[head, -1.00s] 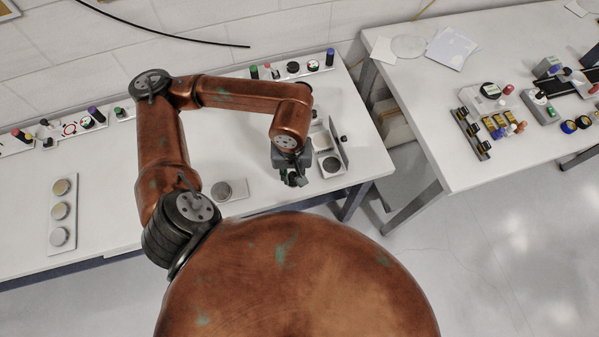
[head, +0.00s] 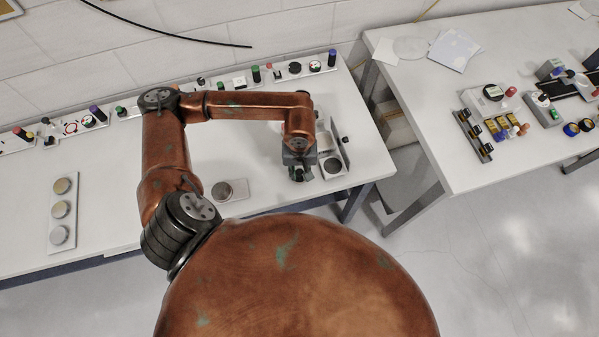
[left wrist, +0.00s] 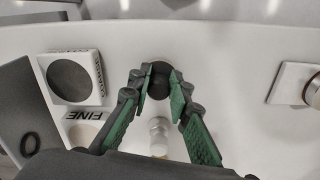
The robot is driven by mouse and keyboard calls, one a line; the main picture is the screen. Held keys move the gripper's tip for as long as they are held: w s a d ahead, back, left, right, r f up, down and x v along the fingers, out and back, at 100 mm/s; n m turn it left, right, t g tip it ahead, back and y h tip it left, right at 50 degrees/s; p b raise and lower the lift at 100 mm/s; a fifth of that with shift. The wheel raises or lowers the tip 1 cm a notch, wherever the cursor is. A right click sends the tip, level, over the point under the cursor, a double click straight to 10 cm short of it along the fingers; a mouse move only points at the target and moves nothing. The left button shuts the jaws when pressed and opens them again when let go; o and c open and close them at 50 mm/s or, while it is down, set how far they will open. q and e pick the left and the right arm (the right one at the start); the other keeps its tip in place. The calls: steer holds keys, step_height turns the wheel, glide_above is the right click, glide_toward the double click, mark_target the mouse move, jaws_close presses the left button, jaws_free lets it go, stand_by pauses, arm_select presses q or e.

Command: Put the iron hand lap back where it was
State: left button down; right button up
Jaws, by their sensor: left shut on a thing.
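My left gripper (head: 298,174) points down over the right end of the white bench. In the left wrist view its green-padded fingers (left wrist: 160,88) are shut on a dark, round-topped piece (left wrist: 160,70), which looks like the iron hand lap. The fingers hide its sides. I cannot tell whether it touches the bench. In the head view the gripper covers it. A small shiny metal piece (left wrist: 158,132) shows between the fingers, nearer the wrist. My right gripper is not in view.
Beside the gripper lies a white block with a dark round pad (left wrist: 70,79), next to a "FINE" label (left wrist: 82,114); the pad also shows in the head view (head: 333,165). A white plate with a grey disc (head: 224,190) lies left. A strip of three discs (head: 62,210) lies farther left.

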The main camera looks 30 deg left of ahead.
mark_target(300, 173)
arm_select(q)
steer(key=shift+f, duration=0.2)
steer(key=c, duration=1.8)
jaws_free()
steer(key=shift+r, duration=0.15)
step_height(300, 173, up, 12)
